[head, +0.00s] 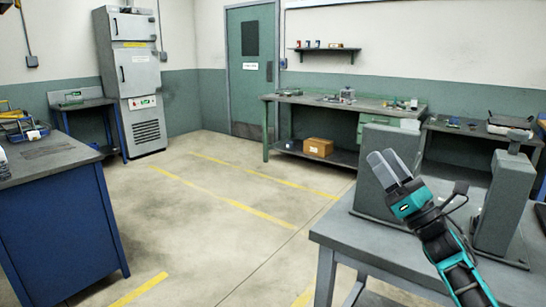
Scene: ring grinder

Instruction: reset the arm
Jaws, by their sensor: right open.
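My right arm comes in from the lower right of the head view. My right gripper (388,170) is teal and black with two grey fingers pointing up and to the left. The fingers stand apart with nothing visible between them. The gripper is in front of a grey box-shaped machine (372,190) on the near right table and covers part of it. I cannot tell whether it touches the machine. My left gripper is not in view.
The grey table (455,262) also carries a second upright grey block (505,200). A blue workbench (62,215) stands at the left. A bench (300,98) with a cardboard box (318,147) below is at the back. The middle floor (215,225) is clear.

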